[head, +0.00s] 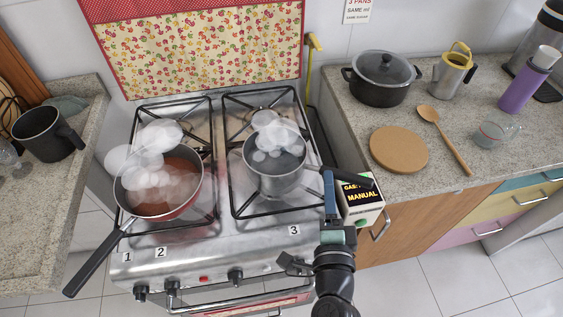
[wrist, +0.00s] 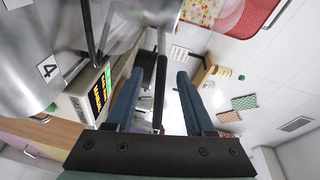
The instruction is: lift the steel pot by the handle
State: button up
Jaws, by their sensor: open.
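The steel pot (head: 273,178) stands on the right side of the stove, with steam and pale round shapes over its top. Its dark handle (head: 345,174) points right, past the stove edge. My gripper (head: 328,176) is at the handle, its blue fingers pointing up in the head view. In the wrist view my gripper (wrist: 161,76) is open, and the dark handle (wrist: 160,95) runs between the two fingers. I see a gap on the right side; contact on the left cannot be told. The pot body is mostly cut off or blurred there.
A box marked "MANUAL" (head: 362,202) stands close to the right of my gripper. A steaming red pan (head: 180,207) sits on the left burner. On the right counter are a lidded black pot (head: 382,90), a round board (head: 399,149) and a wooden spoon (head: 450,146).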

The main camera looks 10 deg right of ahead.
aim_at(327, 167)
jog(key=shift+p+x, duration=0.5)
jog(key=shift+x, duration=2.3)
jog(key=shift+a, duration=0.1)
jog(key=shift+c, duration=0.3)
grip_shut()
jog(key=shift+r, duration=0.3)
